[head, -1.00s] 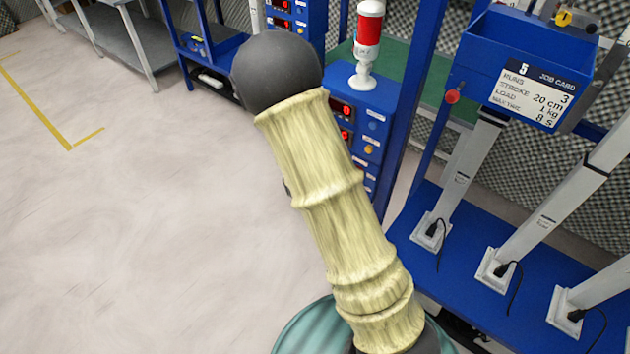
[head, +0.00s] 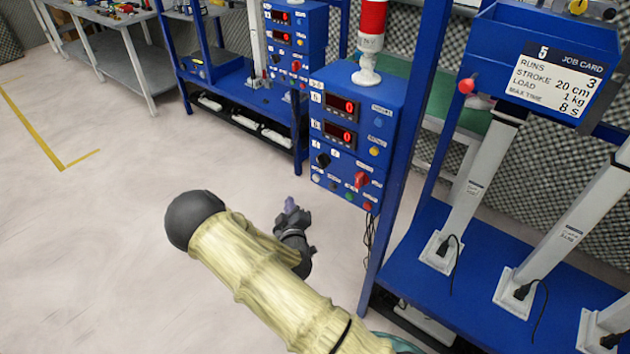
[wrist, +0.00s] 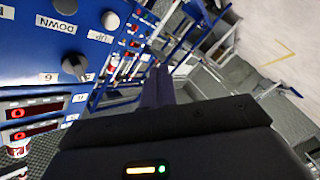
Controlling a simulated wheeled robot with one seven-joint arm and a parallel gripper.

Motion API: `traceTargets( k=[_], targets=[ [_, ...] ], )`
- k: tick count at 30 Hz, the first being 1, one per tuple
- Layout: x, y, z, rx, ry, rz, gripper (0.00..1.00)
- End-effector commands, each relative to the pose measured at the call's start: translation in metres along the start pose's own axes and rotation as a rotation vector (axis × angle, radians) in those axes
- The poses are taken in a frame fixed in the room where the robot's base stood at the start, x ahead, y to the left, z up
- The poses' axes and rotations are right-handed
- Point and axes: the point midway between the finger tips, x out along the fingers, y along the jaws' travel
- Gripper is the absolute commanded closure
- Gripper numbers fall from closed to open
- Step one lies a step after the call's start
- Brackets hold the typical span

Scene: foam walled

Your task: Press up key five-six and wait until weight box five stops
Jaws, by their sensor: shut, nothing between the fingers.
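The control box (head: 355,135) stands in the head view with two red displays and a panel of knobs and buttons. My gripper (head: 291,205) is left of it, apart from it, over the floor. In the wrist view its dark fingers (wrist: 158,85) are together and empty, pointing past the panel's edge. Blue weight box five (head: 490,40) carries job card 5 at upper right.
A red-and-white lamp (head: 370,45) tops the control box. A blue bench (head: 440,260) with white slanted columns stands at right. Another blue station (head: 295,45) and a grey table (head: 110,50) are behind. The floor at left is clear.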

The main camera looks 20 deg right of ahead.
Motion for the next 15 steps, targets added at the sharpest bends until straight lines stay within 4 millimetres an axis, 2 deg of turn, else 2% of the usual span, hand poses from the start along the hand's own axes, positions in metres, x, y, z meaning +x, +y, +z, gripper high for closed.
traceTargets(
  k=[8,15],
  targets=[
    [0.011,0.008,0.008,0.001,-0.002,0.001,1.0],
    [0.031,0.022,0.023,0.002,-0.002,0.001,1.0]
  ],
)
